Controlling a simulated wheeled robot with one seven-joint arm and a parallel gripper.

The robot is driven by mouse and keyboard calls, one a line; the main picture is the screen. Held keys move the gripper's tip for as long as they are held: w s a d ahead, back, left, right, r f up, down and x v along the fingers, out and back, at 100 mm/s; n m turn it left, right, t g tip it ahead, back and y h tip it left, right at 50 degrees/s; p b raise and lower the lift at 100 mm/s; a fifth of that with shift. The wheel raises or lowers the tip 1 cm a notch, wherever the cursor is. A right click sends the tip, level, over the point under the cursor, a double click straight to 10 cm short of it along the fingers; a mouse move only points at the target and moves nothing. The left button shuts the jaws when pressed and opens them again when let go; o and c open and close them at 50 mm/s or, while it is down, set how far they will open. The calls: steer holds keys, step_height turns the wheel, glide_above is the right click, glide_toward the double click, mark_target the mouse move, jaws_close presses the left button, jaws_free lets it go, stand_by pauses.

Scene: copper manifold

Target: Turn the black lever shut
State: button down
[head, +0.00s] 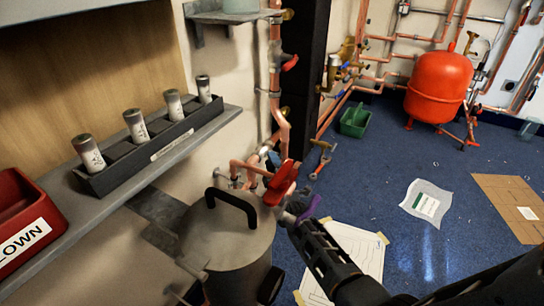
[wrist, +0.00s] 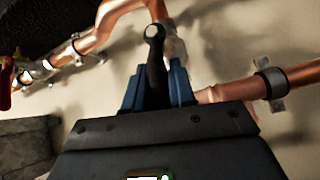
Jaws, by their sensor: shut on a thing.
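The black lever (wrist: 155,60) with a round knob end stands between the two blue fingers of my gripper (wrist: 160,88) in the wrist view. My gripper is shut on the lever's shaft, and the knob sticks out past the fingertips. The lever's lower part is hidden by the gripper body. Copper pipe (wrist: 285,80) runs close beside it along the pale wall. In the head view my arm reaches from the lower right towards the copper pipes by the wall. There I cannot make out the black lever, and a red part (head: 281,183) covers much of that spot.
A grey cylindrical vessel (head: 230,245) with a black handle (head: 232,203) stands just left of my arm. A shelf (head: 190,145) with a rack of several canisters is at the left. A red tank (head: 438,85) stands far right. Blue floor between is mostly open.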

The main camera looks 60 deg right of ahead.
stand_by(0.3)
steer(key=c, duration=1)
jaws_free()
steer(key=shift+c, duration=0.2)
steer(key=p+v, duration=0.4)
steer(key=v, duration=0.3)
steer(key=shift+s+a, duration=0.25)
steer(key=shift+s, duration=0.05)
steer(key=shift+c, duration=0.3)
